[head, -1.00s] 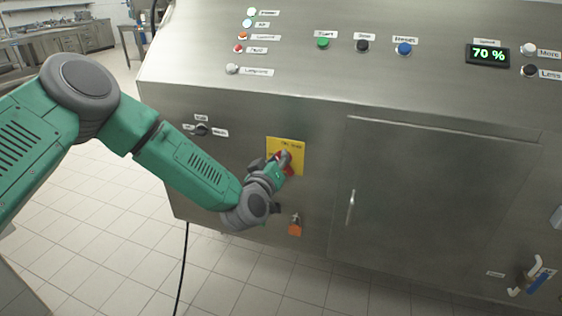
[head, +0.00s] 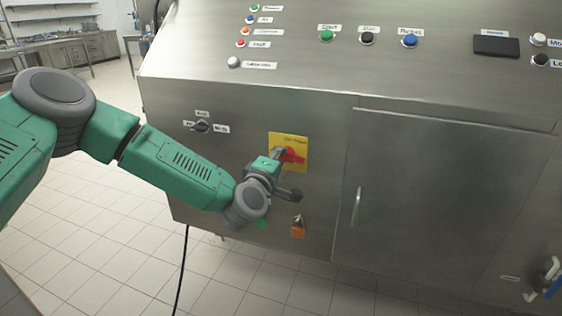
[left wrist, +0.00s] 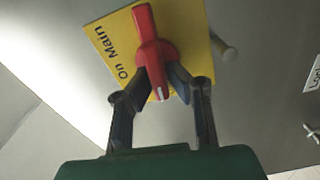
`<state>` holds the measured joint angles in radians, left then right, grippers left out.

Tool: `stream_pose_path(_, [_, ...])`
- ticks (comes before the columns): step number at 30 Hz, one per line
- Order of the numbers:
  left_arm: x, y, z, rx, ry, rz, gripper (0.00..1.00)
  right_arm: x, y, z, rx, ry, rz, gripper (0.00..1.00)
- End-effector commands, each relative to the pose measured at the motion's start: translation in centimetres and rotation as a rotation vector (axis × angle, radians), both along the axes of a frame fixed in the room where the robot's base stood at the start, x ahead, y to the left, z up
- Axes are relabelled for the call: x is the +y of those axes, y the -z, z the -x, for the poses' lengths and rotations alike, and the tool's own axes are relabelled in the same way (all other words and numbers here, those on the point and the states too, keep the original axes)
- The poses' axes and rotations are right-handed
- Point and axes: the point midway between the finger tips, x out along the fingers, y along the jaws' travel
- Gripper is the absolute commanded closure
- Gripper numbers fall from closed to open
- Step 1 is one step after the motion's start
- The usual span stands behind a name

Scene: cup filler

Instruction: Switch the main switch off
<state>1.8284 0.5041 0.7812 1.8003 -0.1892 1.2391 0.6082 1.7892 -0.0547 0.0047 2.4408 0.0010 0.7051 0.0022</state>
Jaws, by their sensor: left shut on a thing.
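The main switch is a red handle (head: 294,156) on a yellow plate (head: 275,141) on the front of the steel machine. In the left wrist view the red handle (left wrist: 147,35) lies roughly along the line of the words "On Main" on the yellow plate (left wrist: 192,30). Its white-marked end is between the fingers. My left gripper (head: 281,156) is at the switch in the head view and hides its left part. In the left wrist view my left gripper (left wrist: 156,86) is shut on the handle, one finger on each side. My right gripper is not in view.
A small selector knob (head: 203,127) is left of the plate, and an orange padlock (head: 298,230) hangs below. A cabinet door with a handle (head: 356,206) is to the right. Lamps and buttons, including a green one (head: 327,35), line the top panel. The display (head: 496,45) is dark.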

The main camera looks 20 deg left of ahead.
Motion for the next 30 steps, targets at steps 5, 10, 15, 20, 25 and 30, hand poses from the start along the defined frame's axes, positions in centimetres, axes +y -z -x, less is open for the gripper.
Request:
stream_pose_path(5, [0.23,0.57,0.03,0.009,-0.005,0.083,1.00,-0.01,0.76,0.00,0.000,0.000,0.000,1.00])
stream_pose_path(10, [0.20,0.60,0.04,0.012,-0.004,0.128,1.00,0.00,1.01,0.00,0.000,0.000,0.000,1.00])
stream_pose_path(15, [0.21,0.62,0.04,0.014,-0.004,0.144,1.00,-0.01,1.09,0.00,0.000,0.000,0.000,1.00])
stream_pose_path(20, [0.22,0.64,0.05,0.015,-0.004,0.147,1.00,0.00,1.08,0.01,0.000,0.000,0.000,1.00])
stream_pose_path(25, [0.22,0.68,0.06,0.015,-0.004,0.147,1.00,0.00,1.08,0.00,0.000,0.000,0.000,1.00])
stream_pose_path(30, [0.18,0.61,0.06,0.014,-0.004,0.146,0.68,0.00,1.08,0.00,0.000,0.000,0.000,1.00])
